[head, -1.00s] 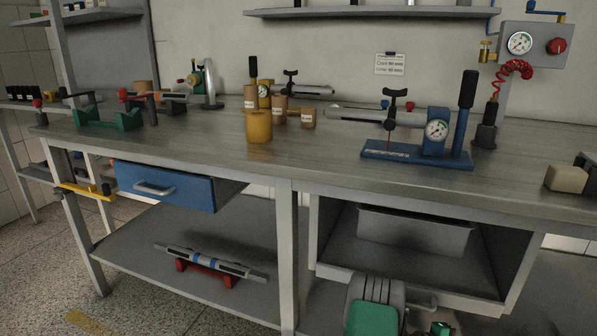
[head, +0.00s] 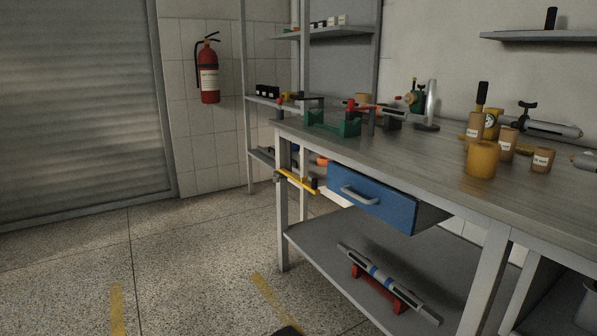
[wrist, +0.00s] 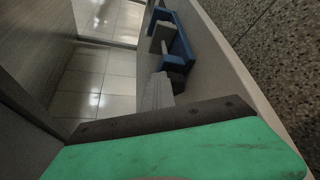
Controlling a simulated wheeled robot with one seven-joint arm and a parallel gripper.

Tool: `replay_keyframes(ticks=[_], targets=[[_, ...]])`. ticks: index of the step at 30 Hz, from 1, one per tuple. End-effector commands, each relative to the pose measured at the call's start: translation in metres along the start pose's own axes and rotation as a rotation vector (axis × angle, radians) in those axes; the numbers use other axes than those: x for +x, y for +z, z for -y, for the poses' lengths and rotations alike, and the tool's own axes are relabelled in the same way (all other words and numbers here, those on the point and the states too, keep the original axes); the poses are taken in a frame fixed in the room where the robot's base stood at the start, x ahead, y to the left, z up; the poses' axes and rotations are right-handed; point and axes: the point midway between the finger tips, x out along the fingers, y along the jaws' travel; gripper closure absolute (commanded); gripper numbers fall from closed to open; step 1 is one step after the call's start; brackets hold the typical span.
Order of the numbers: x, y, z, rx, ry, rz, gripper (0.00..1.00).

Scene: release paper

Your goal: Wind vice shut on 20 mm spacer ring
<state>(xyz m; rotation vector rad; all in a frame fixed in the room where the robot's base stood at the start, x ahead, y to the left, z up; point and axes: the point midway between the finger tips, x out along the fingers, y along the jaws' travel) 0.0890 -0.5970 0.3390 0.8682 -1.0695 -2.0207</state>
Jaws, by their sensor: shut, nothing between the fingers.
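I cannot pick out a vice or the 20 mm spacer ring for certain. In the head view, a green U-shaped fixture (head: 333,122) stands near the bench's far left corner, with a red-ended part beside it. A round green-and-brass device (head: 414,97) stands behind, next to a grey post (head: 432,106). These are too small to read clearly, and no ring can be told apart.
The bench (head: 415,150) runs along the right, with a blue drawer (head: 372,198) pulled out. A yellow cup (head: 482,160) and labelled tan containers (head: 542,160) stand on it. A yellow clamp (head: 298,181) sticks out at the left end. The floor (head: 180,265) left is clear; a fire extinguisher (head: 209,80) hangs behind.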

Motion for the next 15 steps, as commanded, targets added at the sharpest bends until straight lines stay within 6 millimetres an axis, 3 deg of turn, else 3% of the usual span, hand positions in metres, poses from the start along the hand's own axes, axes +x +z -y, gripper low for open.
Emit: replay_keyframes(ticks=[15], targets=[[-0.002,0.001,0.015,-0.001,-0.002,-0.003,1.0]])
